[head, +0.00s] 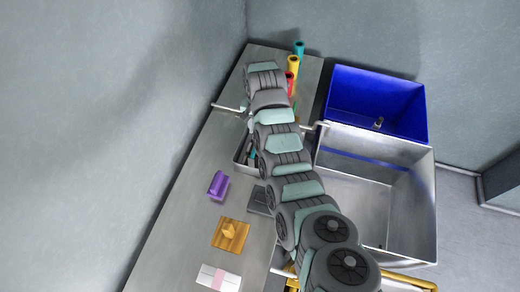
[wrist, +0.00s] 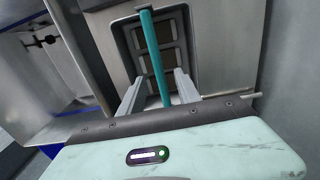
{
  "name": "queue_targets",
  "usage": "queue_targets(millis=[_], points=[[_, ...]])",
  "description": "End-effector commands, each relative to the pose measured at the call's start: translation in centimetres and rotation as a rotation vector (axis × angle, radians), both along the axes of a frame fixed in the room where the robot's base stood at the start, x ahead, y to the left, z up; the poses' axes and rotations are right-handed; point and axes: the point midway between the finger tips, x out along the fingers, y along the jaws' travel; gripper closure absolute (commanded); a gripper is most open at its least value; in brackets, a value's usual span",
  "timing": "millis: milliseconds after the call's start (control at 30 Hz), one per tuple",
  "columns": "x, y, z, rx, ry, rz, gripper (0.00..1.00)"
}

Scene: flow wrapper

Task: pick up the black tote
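The black tote (head: 239,158) is a dark, open box on the metal table, partly hidden by my arm in the head view. In the wrist view the tote (wrist: 122,45) shows dark walls, several brownish panels inside, and a teal bar-like handle (wrist: 154,55) running across its length. My gripper (wrist: 157,82) is over the tote with its two pale fingers apart. The teal handle passes between the fingers, with gaps visible beside it. Contact cannot be made out. In the head view my gripper is mostly hidden by the arm.
A purple piece (head: 217,185), a dark grey piece (head: 258,200), an orange piece (head: 230,235) and a white piece (head: 218,278) lie on the table. Teal (head: 299,47), yellow (head: 293,65) and red (head: 289,80) cylinders stand behind. A blue bin (head: 375,95) and metal basin (head: 365,195) are right.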

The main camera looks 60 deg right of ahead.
Motion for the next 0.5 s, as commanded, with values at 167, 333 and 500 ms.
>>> queue_targets(millis=[167,333,500], points=[[-0.1,-0.4,-1.3,0.002,0.002,0.001,0.6],[-0.1,-0.8,-2.6,0.002,0.001,0.001,0.6],[-0.1,-0.8,-4.2,0.001,0.001,0.001,0.6]])
